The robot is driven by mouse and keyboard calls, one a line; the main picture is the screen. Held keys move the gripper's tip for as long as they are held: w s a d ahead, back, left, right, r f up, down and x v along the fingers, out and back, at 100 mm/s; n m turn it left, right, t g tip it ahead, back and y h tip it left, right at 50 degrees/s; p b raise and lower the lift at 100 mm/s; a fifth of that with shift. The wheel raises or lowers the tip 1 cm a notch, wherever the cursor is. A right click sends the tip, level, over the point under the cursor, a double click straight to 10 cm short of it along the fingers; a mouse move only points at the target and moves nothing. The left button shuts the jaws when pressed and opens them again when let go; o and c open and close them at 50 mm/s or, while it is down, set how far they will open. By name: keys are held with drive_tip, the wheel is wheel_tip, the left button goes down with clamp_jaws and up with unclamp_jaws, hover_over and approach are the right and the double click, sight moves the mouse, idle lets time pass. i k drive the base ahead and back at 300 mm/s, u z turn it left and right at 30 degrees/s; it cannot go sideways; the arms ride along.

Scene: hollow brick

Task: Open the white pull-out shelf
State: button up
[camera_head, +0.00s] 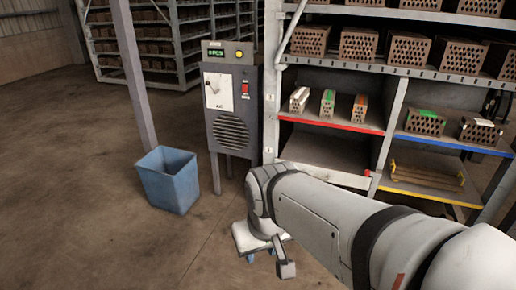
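The white pull-out shelf (322,173) is the lower left bay of the rack, with a pale front edge. It looks pushed in, below the red-edged shelf. My arm covers part of its lower front. My gripper (286,269) seems to be the small grey end hanging below my wrist, to the lower left of the white shelf and apart from it. Its fingers are too small to make out, and nothing is visibly held in it.
Bricks stand on the red-edged shelf (332,123) and blue-edged shelf (455,144). A yellow-edged shelf (430,192) holds a yellow-handled item.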

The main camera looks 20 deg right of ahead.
sight(339, 161)
drive_tip(key=z, duration=0.15)
drive_tip(key=i, duration=1.05)
drive_tip(key=z, duration=0.75)
drive_tip(key=i, duration=0.5)
drive_tip(key=z, duration=0.35)
drive_tip(key=k, duration=0.9)
drive_tip(key=z, duration=0.15)
drive_tip(key=i, duration=0.9)
